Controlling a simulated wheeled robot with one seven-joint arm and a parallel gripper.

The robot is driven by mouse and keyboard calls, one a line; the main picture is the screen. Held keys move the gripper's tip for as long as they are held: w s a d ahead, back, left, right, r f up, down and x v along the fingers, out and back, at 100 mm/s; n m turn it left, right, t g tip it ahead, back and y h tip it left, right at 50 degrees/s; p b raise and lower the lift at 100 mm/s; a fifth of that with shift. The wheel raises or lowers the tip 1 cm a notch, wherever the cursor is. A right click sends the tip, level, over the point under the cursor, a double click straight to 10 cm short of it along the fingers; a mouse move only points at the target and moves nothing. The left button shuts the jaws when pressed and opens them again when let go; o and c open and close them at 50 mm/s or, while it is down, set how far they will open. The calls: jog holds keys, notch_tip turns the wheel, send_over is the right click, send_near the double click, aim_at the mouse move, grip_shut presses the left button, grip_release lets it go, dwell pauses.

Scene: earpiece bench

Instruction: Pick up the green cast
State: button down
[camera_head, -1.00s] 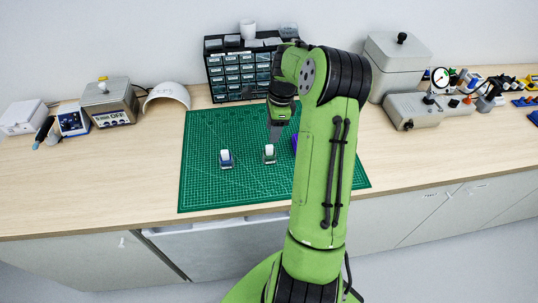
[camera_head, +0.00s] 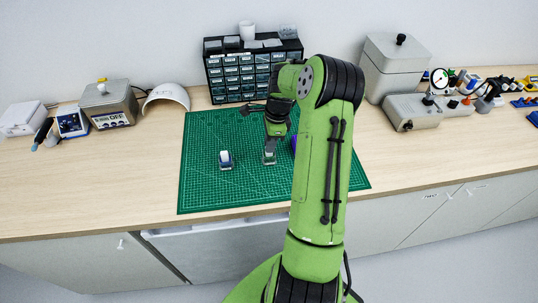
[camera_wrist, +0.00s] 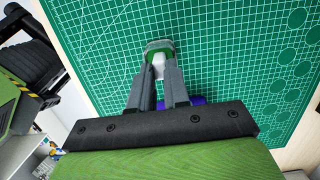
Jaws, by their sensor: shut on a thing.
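The green cast (camera_head: 269,160) is a small white-topped piece with a green lower part, at the middle of the green mat. In the wrist view its green rim (camera_wrist: 158,43) shows just beyond my fingertips, with its white part between them. My gripper (camera_head: 270,150) points down over it, and the fingers (camera_wrist: 158,72) are shut on it. I cannot tell whether it is clear of the mat. A similar blue piece with a white top (camera_head: 225,159) stands to its left. A purple piece (camera_head: 294,143) to its right is mostly hidden by my arm.
The green cutting mat (camera_head: 205,190) has free room at the left and front. A black drawer cabinet (camera_head: 232,75) stands behind it. A lidded grey box (camera_head: 395,62) is at the back right. A control box (camera_head: 108,105) and a white curved shell (camera_head: 166,97) are at the left.

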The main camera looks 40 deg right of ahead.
notch_tip(320, 180, up, 17)
jog(key=p, duration=0.6)
jog(key=shift+f, duration=0.2)
dwell(0.8)
jog(key=shift+f, duration=0.1)
